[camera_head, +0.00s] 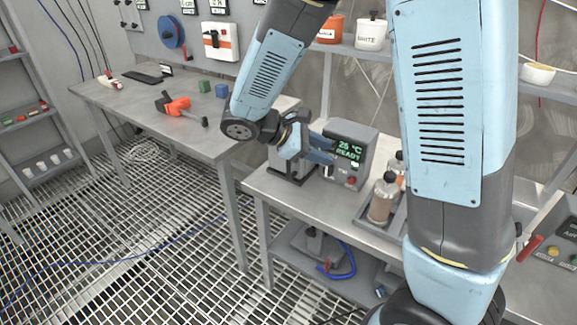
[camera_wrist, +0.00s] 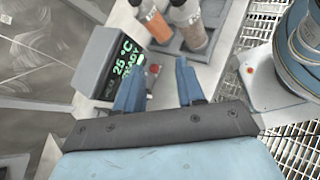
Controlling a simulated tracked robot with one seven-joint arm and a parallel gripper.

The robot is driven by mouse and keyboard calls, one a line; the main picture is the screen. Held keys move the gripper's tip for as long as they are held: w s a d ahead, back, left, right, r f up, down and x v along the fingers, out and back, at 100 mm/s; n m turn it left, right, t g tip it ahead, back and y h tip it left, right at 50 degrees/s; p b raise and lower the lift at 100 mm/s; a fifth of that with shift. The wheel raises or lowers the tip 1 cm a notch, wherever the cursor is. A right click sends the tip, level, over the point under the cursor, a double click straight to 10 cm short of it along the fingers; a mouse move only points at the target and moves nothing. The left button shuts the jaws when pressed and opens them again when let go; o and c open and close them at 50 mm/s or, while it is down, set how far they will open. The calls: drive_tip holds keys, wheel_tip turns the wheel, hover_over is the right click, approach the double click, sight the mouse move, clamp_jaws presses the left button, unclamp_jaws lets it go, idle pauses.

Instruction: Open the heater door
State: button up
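The heater (camera_head: 357,146) is a grey box on the metal bench, with a green display reading 25 °C READY and a red button on its front. It also shows at the left of the wrist view (camera_wrist: 98,62). Its door and handle are largely hidden behind my gripper in the head view, and I cannot tell the door's position. My gripper (camera_head: 325,152) is close to the heater's left front. In the wrist view its two blue fingers (camera_wrist: 160,84) are apart, with the left one overlapping the heater's edge. I see nothing held between them.
Bottles (camera_head: 383,198) stand in a grey tray right of the heater, close to my arm. The left table (camera_head: 175,135) holds an orange tool (camera_head: 178,105) and small green and blue blocks. White and orange pots stand on the shelf above. The grated floor at left is mostly clear.

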drive_tip(key=w+a+f+n+t+h, duration=0.2)
drive_tip(key=a+f+n+t+h, duration=0.15)
drive_tip(key=a+f+n, duration=0.35)
drive_tip(key=n+t+y, duration=0.1)
drive_tip(key=n+t, duration=0.3)
drive_tip(key=t, duration=0.3)
approach(287, 166)
drive_tip(key=x, duration=1)
drive_tip(key=shift+w+d+f, duration=0.1)
drive_tip(key=shift+w+d, duration=0.15)
drive_tip(key=shift+w, duration=0.1)
clamp_jaws()
